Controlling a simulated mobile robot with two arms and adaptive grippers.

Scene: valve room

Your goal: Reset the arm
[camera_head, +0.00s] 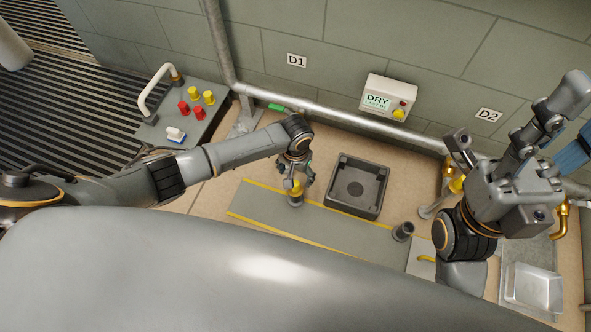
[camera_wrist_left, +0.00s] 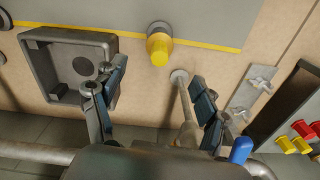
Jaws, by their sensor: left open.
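My left arm (camera_head: 235,150) reaches in from the left over the bench, with its elbow bent. My left gripper (camera_head: 300,178) points down beside a yellow-capped post (camera_head: 296,193) on the grey strip.
A dark square tray (camera_head: 372,209) lies right of the left gripper. A pipe (camera_head: 345,117) runs along the wall behind. A control panel (camera_head: 186,112) with red and yellow knobs is at the left. A dark cup (camera_head: 402,232) and a clear bin (camera_head: 533,287) stand at the right.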

